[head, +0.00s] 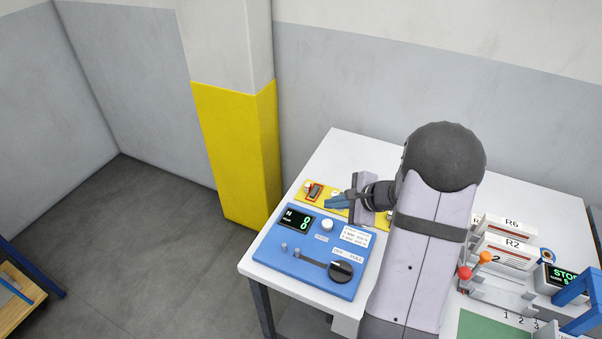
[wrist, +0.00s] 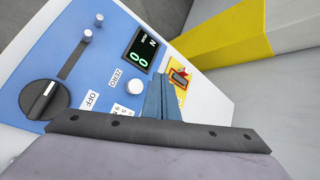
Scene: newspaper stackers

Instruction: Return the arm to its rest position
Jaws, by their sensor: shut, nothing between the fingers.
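My gripper (head: 337,201) is at the end of my arm, above the back edge of a blue control panel on the white table. Its blue fingers (wrist: 163,98) show together in the wrist view, shut with nothing between them. They point toward a yellow strip (wrist: 185,72) with a red-framed switch (head: 314,191). The blue panel (head: 290,262) has a lit display (head: 297,220), a white button (head: 327,224), a slider slot and a black knob (head: 341,271). My arm hides part of the table behind it.
The white table (head: 345,150) is bare at its back left. To the right of my arm stand white racks labelled R2 (head: 505,250) and R6, levers with red and orange balls, a display reading STOP (head: 562,276) and a green mat (head: 485,328). A yellow-based pillar (head: 235,150) stands behind the table.

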